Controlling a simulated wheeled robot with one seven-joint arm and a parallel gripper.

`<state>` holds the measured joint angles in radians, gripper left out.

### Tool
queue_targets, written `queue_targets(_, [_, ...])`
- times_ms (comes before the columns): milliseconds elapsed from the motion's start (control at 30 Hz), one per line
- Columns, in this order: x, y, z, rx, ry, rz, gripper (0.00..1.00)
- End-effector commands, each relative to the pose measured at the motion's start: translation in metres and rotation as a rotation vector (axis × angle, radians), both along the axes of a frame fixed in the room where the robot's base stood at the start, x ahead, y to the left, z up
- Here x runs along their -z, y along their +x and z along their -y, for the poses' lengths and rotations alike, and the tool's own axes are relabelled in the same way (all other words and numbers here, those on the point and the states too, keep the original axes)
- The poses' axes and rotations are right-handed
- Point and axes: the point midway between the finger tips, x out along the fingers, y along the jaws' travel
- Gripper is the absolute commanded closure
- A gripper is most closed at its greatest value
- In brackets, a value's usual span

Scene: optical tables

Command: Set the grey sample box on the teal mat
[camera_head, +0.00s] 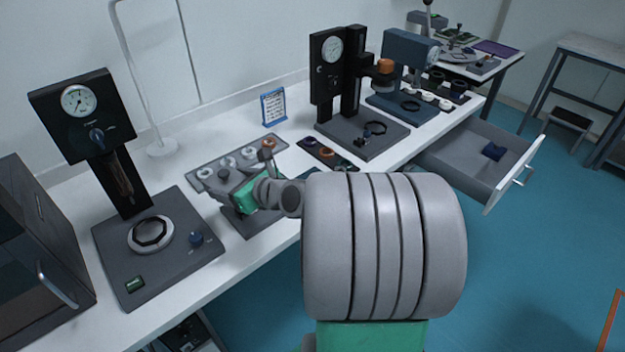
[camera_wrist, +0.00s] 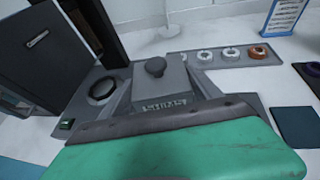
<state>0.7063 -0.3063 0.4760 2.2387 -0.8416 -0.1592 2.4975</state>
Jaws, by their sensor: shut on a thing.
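The grey sample box (camera_wrist: 158,92) has a dark knob on top and a label reading "SHIMS". My gripper (camera_wrist: 165,112) is shut on it; the green part of my gripper fills the bottom of the wrist view. In the head view the box (camera_head: 212,184) is small and partly hidden by my gripper (camera_head: 228,194), above the left part of the bench. Whether it touches anything beneath is not clear. The teal mat (camera_wrist: 297,126) lies flat and bare at the right of the wrist view. In the head view my arm hides most of that area.
A gauge stand (camera_head: 135,240) stands left of my gripper, and a dark cabinet (camera_head: 35,250) is further left. A tray of rings (camera_head: 205,162) lies behind. A second gauge stand (camera_head: 350,130) and an open drawer (camera_head: 480,160) are to the right. A blue-framed card (camera_head: 273,106) stands at the back.

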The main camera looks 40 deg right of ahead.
Motion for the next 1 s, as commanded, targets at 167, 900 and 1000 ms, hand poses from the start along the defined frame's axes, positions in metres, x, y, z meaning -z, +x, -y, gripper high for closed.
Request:
queue_targets(167, [-0.003, -0.020, 0.071, 0.069, -0.001, 0.002, 0.89])
queue_targets(900, [-0.013, -0.136, 0.220, 0.186, 0.000, 0.001, 0.89])
queue_targets(1000, [-0.005, -0.120, 0.224, 0.182, 0.002, 0.001, 0.89])
